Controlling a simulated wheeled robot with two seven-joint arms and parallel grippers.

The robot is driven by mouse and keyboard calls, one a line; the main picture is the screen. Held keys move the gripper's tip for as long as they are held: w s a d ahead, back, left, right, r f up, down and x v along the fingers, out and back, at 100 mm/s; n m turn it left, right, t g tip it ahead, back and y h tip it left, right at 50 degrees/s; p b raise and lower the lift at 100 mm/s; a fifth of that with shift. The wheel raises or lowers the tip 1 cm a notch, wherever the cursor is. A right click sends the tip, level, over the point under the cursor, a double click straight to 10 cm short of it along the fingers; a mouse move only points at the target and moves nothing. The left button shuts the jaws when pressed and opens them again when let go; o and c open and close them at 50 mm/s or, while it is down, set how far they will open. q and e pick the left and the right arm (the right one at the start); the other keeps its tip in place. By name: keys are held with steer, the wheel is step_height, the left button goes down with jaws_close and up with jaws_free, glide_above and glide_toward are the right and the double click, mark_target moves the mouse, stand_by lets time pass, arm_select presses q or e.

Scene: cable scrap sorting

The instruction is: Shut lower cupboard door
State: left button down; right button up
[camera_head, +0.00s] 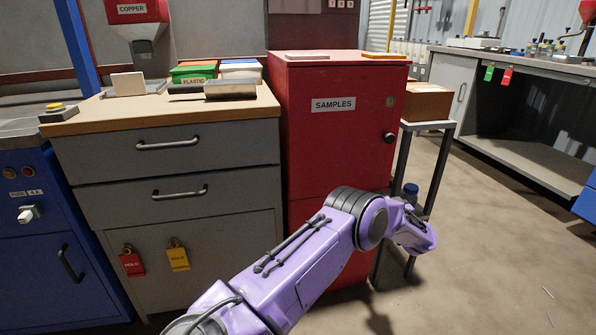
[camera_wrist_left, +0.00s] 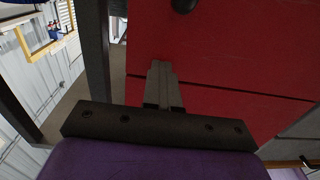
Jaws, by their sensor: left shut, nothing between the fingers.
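A red cupboard (camera_head: 335,85) labelled SAMPLES stands in the middle of the head view. Its upper door, with a dark round knob (camera_head: 389,138), looks closed. The lower door (camera_head: 345,274) is largely hidden behind my purple left arm, and I cannot tell how far it stands open. My arm reaches across its front to the right side; the fingers are not clear in the head view. In the left wrist view my left gripper (camera_wrist_left: 163,85) is shut and empty in front of the red panels (camera_wrist_left: 230,50). I cannot tell whether it touches them. My right gripper is not in view.
A grey drawer unit (camera_head: 180,150) with red and yellow tags stands left of the cupboard. A metal stand (camera_head: 439,170) with a brown box (camera_head: 427,101) on top is close on the right. Open floor (camera_head: 500,240) lies further right.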

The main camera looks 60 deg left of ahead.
arm_select(q)
steer(key=shift+a+r, duration=0.45)
steer(key=shift+a, duration=0.05)
steer(key=shift+d, duration=0.15)
steer(key=p+v, duration=0.5)
steer(key=v, duration=0.9)
steer(key=shift+s+d+f+p, duration=0.2)
steer(key=shift+d+f+p, duration=0.1)
steer(key=shift+f+p, duration=0.15)
